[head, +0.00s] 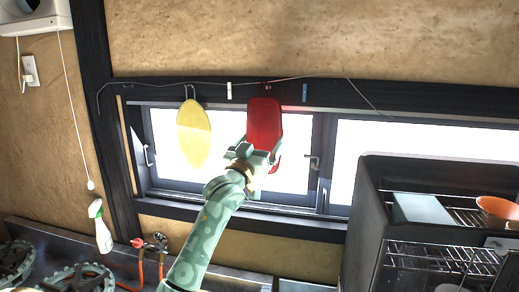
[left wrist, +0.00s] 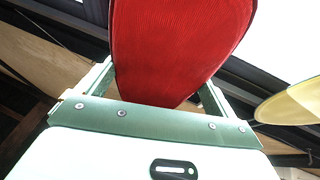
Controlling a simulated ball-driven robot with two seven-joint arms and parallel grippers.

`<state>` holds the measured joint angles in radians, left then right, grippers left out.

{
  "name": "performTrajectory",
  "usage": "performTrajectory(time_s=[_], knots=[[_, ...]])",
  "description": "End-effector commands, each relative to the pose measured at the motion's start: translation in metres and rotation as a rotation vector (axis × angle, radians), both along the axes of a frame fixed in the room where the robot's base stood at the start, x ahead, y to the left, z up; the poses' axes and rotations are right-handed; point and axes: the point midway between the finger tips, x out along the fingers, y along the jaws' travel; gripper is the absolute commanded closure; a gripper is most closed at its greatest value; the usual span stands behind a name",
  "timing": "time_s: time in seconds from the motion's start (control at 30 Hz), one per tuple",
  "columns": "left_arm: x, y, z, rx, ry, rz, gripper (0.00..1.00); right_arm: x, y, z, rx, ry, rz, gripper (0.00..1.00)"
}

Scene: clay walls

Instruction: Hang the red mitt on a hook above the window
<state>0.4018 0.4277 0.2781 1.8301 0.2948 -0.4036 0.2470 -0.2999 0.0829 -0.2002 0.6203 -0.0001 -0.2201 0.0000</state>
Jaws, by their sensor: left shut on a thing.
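The red mitt (head: 264,122) is upright in front of the dark beam and the window (head: 230,165) in the head view. Its top is at a small hook (head: 267,86) on the beam; I cannot tell whether its loop is over the hook. My left gripper (head: 255,154) is shut on the mitt's lower part, hiding some of it. In the left wrist view the red mitt (left wrist: 180,45) rises between the fingers of my left gripper (left wrist: 155,92). My right gripper is out of view.
A yellow oval mitt (head: 194,133) hangs from a hook to the left. A thin wire with a white peg (head: 229,91) and a blue peg (head: 304,93) runs along the beam. A dark rack (head: 365,220) with an orange bowl (head: 497,207) stands right; a spray bottle (head: 101,229) stands left.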

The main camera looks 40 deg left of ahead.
Motion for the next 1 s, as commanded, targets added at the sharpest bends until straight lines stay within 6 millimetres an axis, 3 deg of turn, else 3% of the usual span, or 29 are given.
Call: performTrajectory(time_s=[0.53, 1.0], knots=[[0.034, 0.019, -0.006, 0.0, -0.001, 0.001, 0.3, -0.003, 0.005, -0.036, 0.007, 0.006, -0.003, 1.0], [0.045, 0.025, -0.013, 0.001, 0.001, 0.0, 0.3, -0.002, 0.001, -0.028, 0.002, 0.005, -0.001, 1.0]])
